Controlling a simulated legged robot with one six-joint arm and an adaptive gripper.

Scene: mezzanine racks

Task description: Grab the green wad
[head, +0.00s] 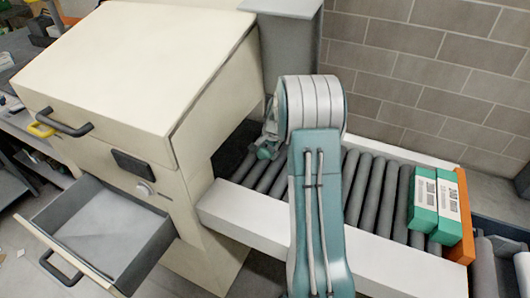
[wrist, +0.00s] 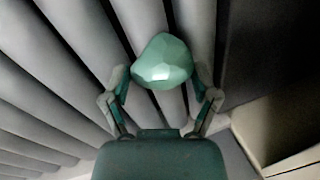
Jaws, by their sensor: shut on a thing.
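The green wad (wrist: 162,62) is a pale green, faceted lump between the fingertips of my gripper (wrist: 162,78) in the wrist view. Both fingers close in on its sides, and grey rollers lie behind it. I cannot tell whether the wad touches the rollers. In the head view, my gripper (head: 268,140) is at the left part of the roller conveyor, beside the cream cabinet, partly hidden by my arm. A small green patch of the wad (head: 264,153) shows below it.
The roller conveyor (head: 372,190) has white side rails and an orange end stop (head: 462,215). Two green-and-white boxes (head: 436,206) sit against that end. The cream cabinet (head: 125,70) stands close on the left, with an open drawer (head: 105,232). A block wall (head: 420,75) is behind.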

